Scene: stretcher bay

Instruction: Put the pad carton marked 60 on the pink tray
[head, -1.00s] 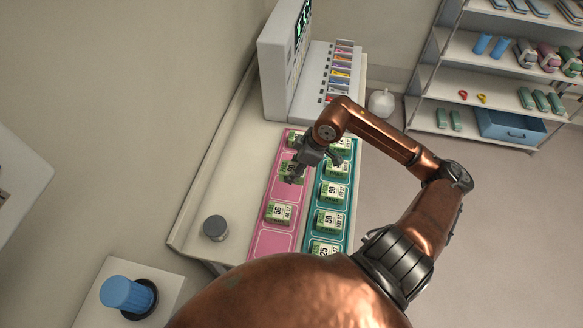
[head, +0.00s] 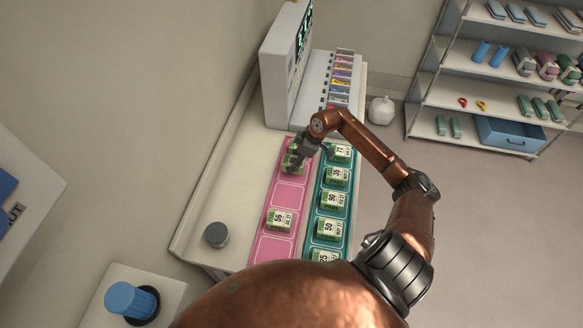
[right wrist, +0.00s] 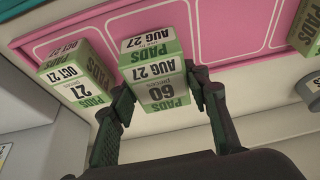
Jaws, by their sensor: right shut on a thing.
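The pad carton marked 60 (right wrist: 160,72) is green and white. My right gripper (right wrist: 165,97) is shut on it, with a finger on each side. In the head view, my right gripper (head: 299,161) is over the far part of the pink tray (head: 288,196), and the carton (head: 291,162) is partly hidden by it. The carton is beside the carton marked 27 (right wrist: 76,78), over a tray space. I cannot tell whether it touches the tray. A carton marked 56 (head: 279,220) sits nearer on the tray. My left gripper is not in view.
A teal tray (head: 316,212) with several pad cartons lies right of the pink tray. A monitor (head: 284,70) and a drawer rack stand behind. A grey round container (head: 216,234) stands at the left. The space between the cartons on the pink tray is bare.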

